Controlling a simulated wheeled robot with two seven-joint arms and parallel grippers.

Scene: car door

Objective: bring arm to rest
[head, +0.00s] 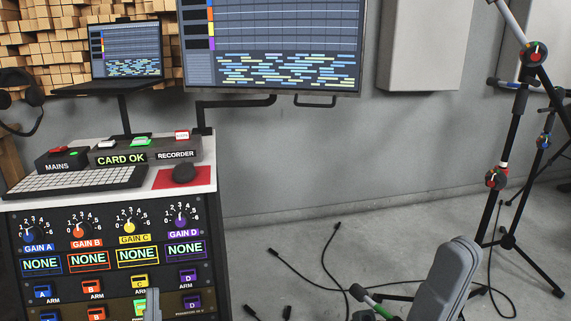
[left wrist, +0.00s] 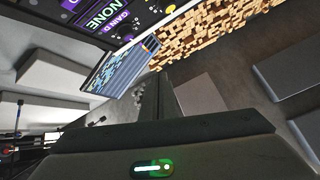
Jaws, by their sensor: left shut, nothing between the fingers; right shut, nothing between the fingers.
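My left gripper (head: 152,304) shows only as a grey tip at the bottom of the head view, in front of the lower part of the control console (head: 110,275). In the left wrist view its fingers (left wrist: 157,97) are together, with nothing between them, and its dark body fills the bottom.
On the console stand a keyboard (head: 75,182), a red pad (head: 184,177) and switch boxes (head: 120,155). A large monitor (head: 270,45) hangs behind. Microphone stands (head: 500,175) stand at the right. Cables (head: 340,270) lie on the floor; the floor between is mostly clear.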

